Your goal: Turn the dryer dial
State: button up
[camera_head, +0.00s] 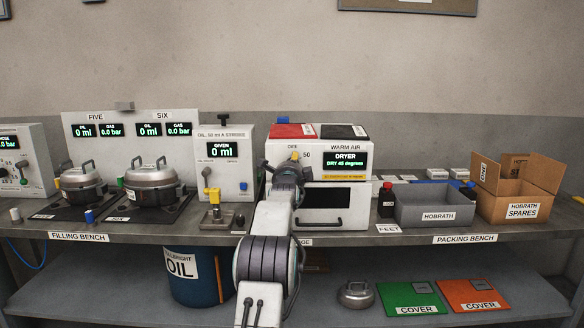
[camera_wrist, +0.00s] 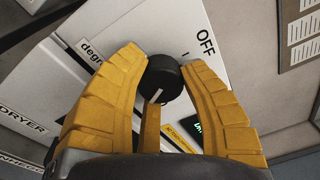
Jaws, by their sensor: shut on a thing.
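The dryer (camera_head: 332,197) is a white box on the bench, with a display reading "DRY 45 degrees" and marks OFF and 50 near its dial. In the wrist view, the black round dial (camera_wrist: 164,78) with a pale pointer line sits on the white front, below the word OFF. In the head view, my gripper (camera_head: 294,157) is at the dryer's upper left, and my arm hides the dial there.
An oil dispenser (camera_head: 224,150) stands left of the dryer. A red tray (camera_head: 293,131) and a black tray (camera_head: 344,131) lie on top of the dryer.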

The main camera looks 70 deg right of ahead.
jog(key=n+b, duration=0.1)
jog(key=n, duration=0.1)
jog(key=shift+w+n, duration=0.1)
jog(key=shift+n, duration=0.2)
jog(key=shift+n+h+b, duration=0.3)
jog(key=shift+n+b, duration=0.3)
jog(key=shift+n, duration=1.4)
jog(key=shift+w+n, duration=0.1)
jog(key=shift+n, duration=0.2)
jog(key=o, duration=0.9)
jog(key=shift+w, duration=0.15)
jog(key=shift+c, duration=0.2)
jog(key=o, duration=0.3)
jog(key=shift+o, duration=0.2)
jog(key=shift+s+a+f, duration=0.1)
jog(key=shift+s+a, duration=0.05)
jog(key=shift+s, duration=0.1)
jog(key=v, duration=1.1)
jog(key=shift+a, duration=0.35)
jog(key=shift+o, duration=0.2)
